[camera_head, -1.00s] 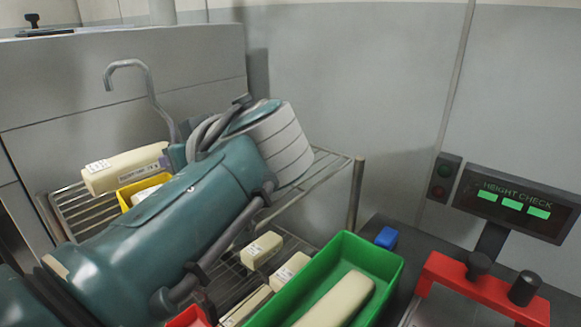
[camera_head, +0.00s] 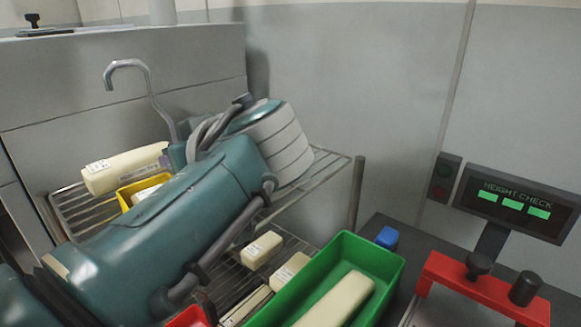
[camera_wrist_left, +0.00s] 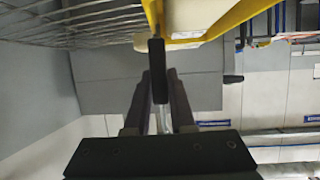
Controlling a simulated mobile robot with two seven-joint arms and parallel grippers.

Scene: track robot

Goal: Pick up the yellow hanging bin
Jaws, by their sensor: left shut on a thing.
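The yellow bin (camera_head: 124,194) shows at the left of the head view, by the upper wire shelf, partly hidden behind my left arm. A cream block lies in it. In the left wrist view the yellow bin (camera_wrist_left: 238,19) fills the top, seen from close up and below. My left gripper (camera_wrist_left: 157,48) is shut on the bin's yellow wall. In the head view its fingers are hidden behind the arm. My right gripper is not in view.
The wire shelf (camera_head: 322,168) holds a cream box (camera_head: 122,170) near a grey hook. Below are a green bin (camera_head: 392,262), several cream blocks and part of a red bin (camera_head: 188,318). At right stand a red-framed fixture (camera_head: 445,268) and a height check display (camera_head: 515,203).

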